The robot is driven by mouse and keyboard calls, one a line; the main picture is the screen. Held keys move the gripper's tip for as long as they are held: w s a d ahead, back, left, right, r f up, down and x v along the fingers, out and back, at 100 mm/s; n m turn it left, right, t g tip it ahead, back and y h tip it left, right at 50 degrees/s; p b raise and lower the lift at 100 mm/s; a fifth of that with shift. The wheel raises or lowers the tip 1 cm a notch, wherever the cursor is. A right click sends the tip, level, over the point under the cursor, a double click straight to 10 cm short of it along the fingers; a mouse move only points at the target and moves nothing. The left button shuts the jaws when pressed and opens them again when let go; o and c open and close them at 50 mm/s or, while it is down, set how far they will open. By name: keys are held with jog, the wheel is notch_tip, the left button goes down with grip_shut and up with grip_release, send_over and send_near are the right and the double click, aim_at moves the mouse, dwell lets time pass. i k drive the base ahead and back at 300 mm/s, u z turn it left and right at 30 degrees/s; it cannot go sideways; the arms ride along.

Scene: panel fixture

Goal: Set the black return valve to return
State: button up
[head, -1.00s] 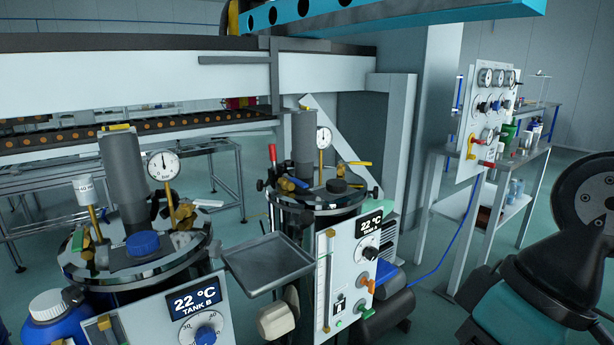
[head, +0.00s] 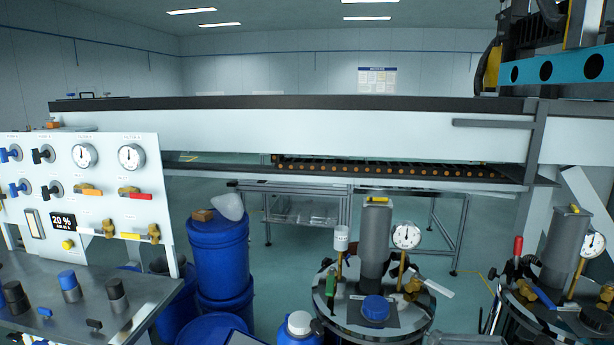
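A white panel (head: 112,178) stands at the left edge of the head view, above a grey bench. Two black-handled valves are on it, an upper one (head: 43,154) and a lower one (head: 51,189). Blue-handled valves, an upper one (head: 11,153) and a lower one (head: 19,188), sit to their left. I cannot tell which black valve is the return valve; the labels are too small to read. Both black handles look slanted, and their set positions cannot be made out. My gripper is not in view.
Knobs stand on the bench (head: 140,288) below. Blue drums (head: 218,255) and a lidded tank (head: 375,312) stand right of it.

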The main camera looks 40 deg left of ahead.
aim_at(46, 193)
jog(key=u, duration=2.7)
